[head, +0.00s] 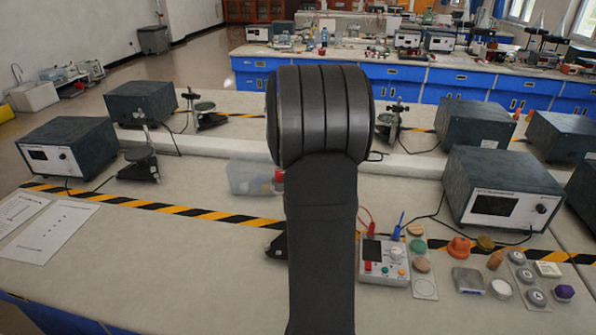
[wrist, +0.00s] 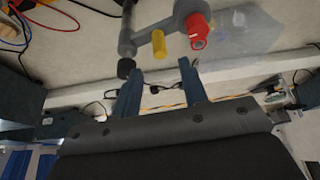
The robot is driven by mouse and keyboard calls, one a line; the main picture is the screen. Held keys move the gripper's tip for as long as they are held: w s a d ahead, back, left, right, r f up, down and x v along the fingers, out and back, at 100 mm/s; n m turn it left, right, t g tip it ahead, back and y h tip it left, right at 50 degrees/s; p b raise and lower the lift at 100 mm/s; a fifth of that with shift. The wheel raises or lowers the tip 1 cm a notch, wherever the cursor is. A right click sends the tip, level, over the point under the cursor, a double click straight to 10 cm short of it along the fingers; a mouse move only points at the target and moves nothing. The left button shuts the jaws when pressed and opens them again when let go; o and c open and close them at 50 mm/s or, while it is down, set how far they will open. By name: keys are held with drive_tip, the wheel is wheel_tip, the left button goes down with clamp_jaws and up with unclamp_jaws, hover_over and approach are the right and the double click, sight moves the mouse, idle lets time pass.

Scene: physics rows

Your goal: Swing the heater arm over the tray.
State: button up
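In the wrist view, a grey jointed fixture, which looks like the heater arm (wrist: 170,22), has a yellow peg (wrist: 158,44) and a red end piece (wrist: 197,28). My gripper (wrist: 160,72) has its two blue fingers apart, with nothing visible between them. The yellow peg shows just beyond the gap; I cannot tell the distance. A clear, see-through container (wrist: 245,32) lies beside the red end. It may be the tray, and it also shows in the head view (head: 243,178). My arm hides the gripper and most of the fixture in the head view.
A control box (head: 385,262) with wires stands right of my arm, near several small caps and discs. Grey instrument boxes (head: 68,147) stand on both sides. Papers (head: 45,226) lie at left. The bench between the papers and my arm is clear.

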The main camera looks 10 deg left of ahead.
drive_tip(key=x, duration=0.7)
drive_tip(key=shift+w+f, duration=0.15)
drive_tip(key=shift+f, duration=0.05)
clamp_jaws()
